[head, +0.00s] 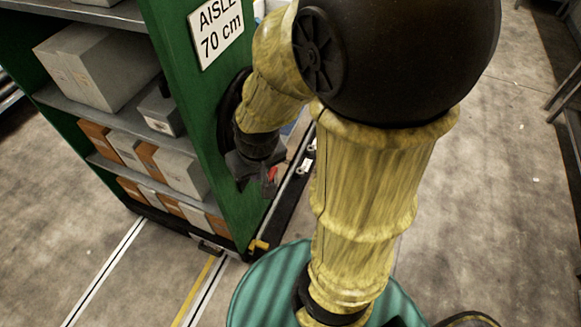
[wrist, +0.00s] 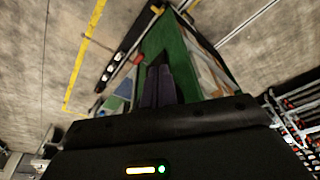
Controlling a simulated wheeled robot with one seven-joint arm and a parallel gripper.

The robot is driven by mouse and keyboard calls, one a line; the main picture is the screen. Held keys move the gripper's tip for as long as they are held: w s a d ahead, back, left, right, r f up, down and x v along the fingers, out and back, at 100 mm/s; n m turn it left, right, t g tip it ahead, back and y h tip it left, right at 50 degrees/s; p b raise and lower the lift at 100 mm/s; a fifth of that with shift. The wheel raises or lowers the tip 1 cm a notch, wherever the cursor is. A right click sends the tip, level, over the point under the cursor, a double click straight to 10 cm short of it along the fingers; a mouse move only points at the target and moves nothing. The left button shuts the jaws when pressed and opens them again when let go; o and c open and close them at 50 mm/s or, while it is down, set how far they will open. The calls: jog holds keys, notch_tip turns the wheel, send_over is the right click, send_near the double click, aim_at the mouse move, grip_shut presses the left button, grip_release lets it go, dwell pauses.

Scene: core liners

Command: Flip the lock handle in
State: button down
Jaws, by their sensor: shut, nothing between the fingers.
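A small red part (head: 271,174) shows right beside my gripper (head: 243,168), at the edge of the green end panel (head: 205,130). It looks like the lock handle, but its exact shape and position are too small to tell. A red part also shows in the wrist view (wrist: 139,59), just left of my fingertips (wrist: 160,70). My gripper is shut and empty, with its fingers together in front of the green panel. I cannot tell whether the fingers touch the red part. A black round handwheel (head: 229,105) on the panel is partly hidden by my arm.
The green shelving unit holds grey and brown boxes (head: 98,65) and carries an aisle sign (head: 216,30). A yellow piece (head: 259,245) sits at its foot. Floor rails (head: 105,270) run below. Open concrete floor (head: 480,190) lies to the right.

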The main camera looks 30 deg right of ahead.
jog(key=shift+w+d, duration=0.15)
jog(key=w+d+f+m+t+y+b, duration=0.1)
jog(key=w+d+f+m+b, duration=0.2)
jog(key=d+f+m, duration=0.4)
jog(key=w+d+f+m+t+y+b, duration=0.2)
jog(key=d+f+m, duration=0.6)
jog(key=f+m, duration=0.4)
jog(key=w+d+f+m+t+y+b, duration=0.1)
jog(key=w+d+f+m+y+b, duration=0.1)
jog(key=w+d+f+m+b, duration=0.2)
jog(key=d+f+m, duration=0.3)
jog(key=f+m, duration=0.2)
jog(key=f, duration=0.1)
jog(key=shift+w+d+m+t, duration=0.15)
jog(key=shift+w+m+t, duration=0.1)
jog(key=shift+m+t, duration=0.05)
